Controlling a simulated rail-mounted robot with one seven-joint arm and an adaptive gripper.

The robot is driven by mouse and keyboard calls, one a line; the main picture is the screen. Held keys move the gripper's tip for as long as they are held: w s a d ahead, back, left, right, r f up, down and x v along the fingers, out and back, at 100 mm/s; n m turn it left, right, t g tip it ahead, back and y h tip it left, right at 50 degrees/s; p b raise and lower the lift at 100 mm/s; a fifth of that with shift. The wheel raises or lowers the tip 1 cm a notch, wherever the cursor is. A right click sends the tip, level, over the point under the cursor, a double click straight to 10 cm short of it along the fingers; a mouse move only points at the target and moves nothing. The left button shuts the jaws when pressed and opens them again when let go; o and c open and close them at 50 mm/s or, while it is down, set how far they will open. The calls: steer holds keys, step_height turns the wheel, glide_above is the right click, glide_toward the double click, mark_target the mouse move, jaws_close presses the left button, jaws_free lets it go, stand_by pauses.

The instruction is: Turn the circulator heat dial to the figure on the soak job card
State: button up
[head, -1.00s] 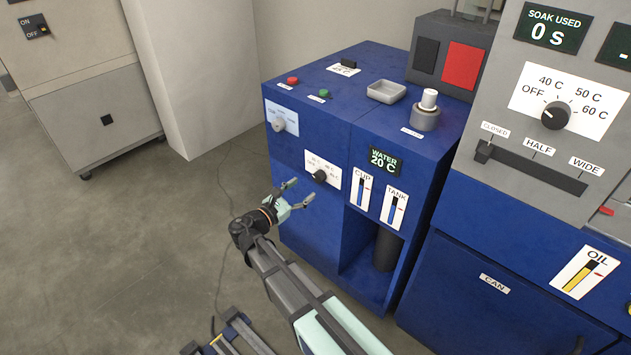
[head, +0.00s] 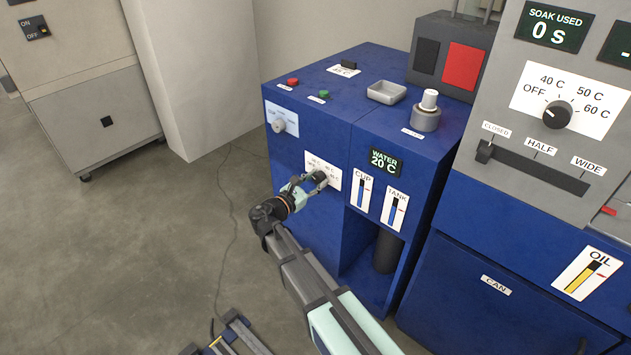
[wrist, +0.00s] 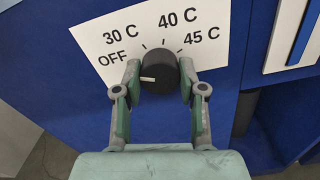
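The circulator heat dial (wrist: 160,72) is a round black knob on a white plate (wrist: 95,40) marked OFF, 30 C, 40 C and 45 C. Its white mark points left, on the OFF side. My gripper (wrist: 160,78) has one finger on each side of the knob, with no clear gap to it in the wrist view. In the head view my gripper (head: 309,183) is at the blue cabinet's front and partly covers the dial plate (head: 313,164). A small white card (head: 344,70) lies on the cabinet top; its figure is too blurred to read surely.
The water display (head: 385,160) reads 20 C, above the cup gauge (head: 362,190) and tank gauge (head: 395,206). A grey knob (head: 278,125) sits up and left on the cabinet. Another dial (head: 556,115) is on the grey machine at right. The floor at left is open.

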stand_by(0.4)
steer(key=m+b, duration=0.2)
steer(key=m, duration=0.1)
steer(key=shift+f+m, duration=0.1)
steer(key=shift+m, duration=0.2)
steer(key=m+b, duration=0.3)
steer(key=shift+m, duration=0.3)
steer(key=m+b, duration=0.5)
steer(key=m, duration=0.1)
steer(key=shift+f, duration=0.1)
steer(key=m+b, duration=0.4)
steer(key=shift+m+b, duration=0.35)
steer(key=shift+m, duration=0.05)
steer(key=m+b, duration=0.3)
steer(key=shift+m+b, duration=0.3)
steer(key=shift+m, duration=0.1)
steer(key=m+b, duration=0.3)
steer(key=shift+m+b, duration=0.3)
steer(key=shift+m, duration=0.1)
steer(key=shift+r+m+b, duration=0.2)
steer(key=shift+m+b, duration=0.4)
steer(key=shift+m, duration=0.1)
